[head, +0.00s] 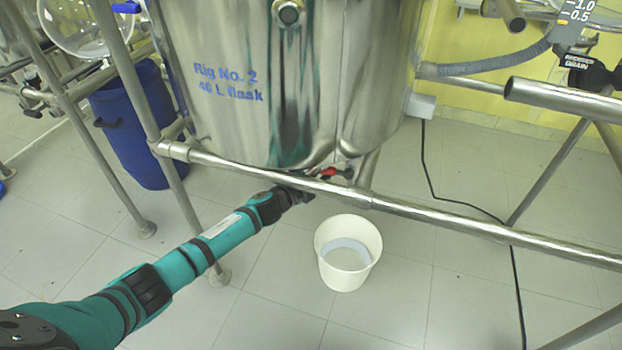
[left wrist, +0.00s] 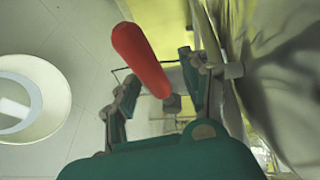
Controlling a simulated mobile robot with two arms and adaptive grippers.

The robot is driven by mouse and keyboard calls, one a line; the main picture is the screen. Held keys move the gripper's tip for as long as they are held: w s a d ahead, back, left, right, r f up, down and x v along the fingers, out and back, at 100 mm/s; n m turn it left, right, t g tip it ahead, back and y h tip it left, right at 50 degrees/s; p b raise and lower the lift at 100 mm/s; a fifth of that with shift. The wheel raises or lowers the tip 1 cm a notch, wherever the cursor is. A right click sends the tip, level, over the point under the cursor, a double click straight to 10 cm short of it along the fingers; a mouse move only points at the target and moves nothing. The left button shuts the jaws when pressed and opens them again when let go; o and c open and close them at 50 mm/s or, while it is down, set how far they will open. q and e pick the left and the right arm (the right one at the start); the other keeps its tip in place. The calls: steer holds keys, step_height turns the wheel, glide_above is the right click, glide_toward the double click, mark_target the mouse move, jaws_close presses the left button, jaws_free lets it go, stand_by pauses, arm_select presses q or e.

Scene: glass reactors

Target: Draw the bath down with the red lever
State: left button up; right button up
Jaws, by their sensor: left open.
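The steel bath (head: 275,90), marked "Rig No. 2 40 L flask", fills the upper middle of the head view; its inside is hidden. The red lever (head: 338,172) sits under its base, just above the front frame rail. My left gripper (head: 308,192) is below the bath, just left of the lever and partly hidden by the rail. In the left wrist view my open left gripper (left wrist: 160,68) has a finger on each side of the lever (left wrist: 140,58), which shows large across the gap. I cannot tell if they touch. My right gripper is out of view.
A white bucket (head: 348,255) stands on the floor below and right of the lever; it also shows in the left wrist view (left wrist: 50,85). The steel rail (head: 450,220) crosses in front of the bath. A blue bin (head: 130,125) stands at left. A black cable runs along the floor at right.

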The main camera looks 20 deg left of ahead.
arm_select(q)
steer(key=v, duration=1.1)
steer(key=shift+f, duration=0.15)
